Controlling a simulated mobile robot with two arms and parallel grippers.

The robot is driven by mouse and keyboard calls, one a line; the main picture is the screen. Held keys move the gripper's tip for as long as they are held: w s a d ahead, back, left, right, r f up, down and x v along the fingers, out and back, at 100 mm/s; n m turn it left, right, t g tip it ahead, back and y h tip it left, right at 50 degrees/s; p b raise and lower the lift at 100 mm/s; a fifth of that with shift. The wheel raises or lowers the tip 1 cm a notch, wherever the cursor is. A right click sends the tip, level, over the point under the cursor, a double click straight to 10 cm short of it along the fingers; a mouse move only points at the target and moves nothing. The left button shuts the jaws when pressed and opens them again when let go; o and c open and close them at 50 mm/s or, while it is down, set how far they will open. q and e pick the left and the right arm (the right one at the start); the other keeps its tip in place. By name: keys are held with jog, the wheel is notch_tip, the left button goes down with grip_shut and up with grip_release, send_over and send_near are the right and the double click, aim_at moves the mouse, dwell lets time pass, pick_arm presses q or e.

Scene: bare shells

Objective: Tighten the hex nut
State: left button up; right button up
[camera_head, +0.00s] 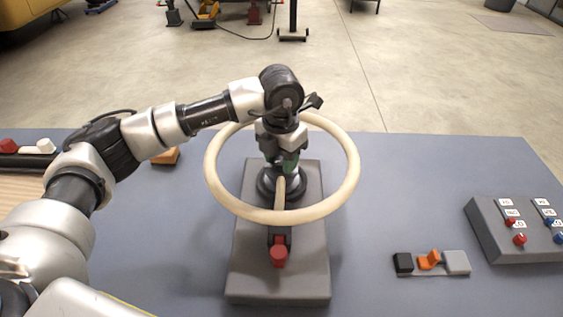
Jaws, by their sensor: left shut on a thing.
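A cream ring-shaped wheel (345,188) with a spoke sits above a dark grey block (250,275) on the blue-grey table. A round black base (265,186) stands at the middle of the block. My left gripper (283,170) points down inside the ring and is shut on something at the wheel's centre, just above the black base. Green shows at its fingers. I cannot make out a hex nut; the fingers hide what they hold. My right gripper is not in view.
A small strip with black, orange and grey switches (430,262) lies at the right. A grey control box (490,235) with red and blue buttons stands at the right edge. An orange block (166,156) lies behind my left arm. The table between block and switches is clear.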

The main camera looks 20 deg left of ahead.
aim_at(281, 159)
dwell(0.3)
pick_arm(q)
jog(key=o, duration=0.9)
jog(key=shift+r, duration=0.1)
notch_tip(281, 159, up, 11)
jog(key=shift+w+a+f+b, duration=0.1)
jog(key=shift+f+b, duration=0.05)
jog(key=shift+b, duration=0.6)
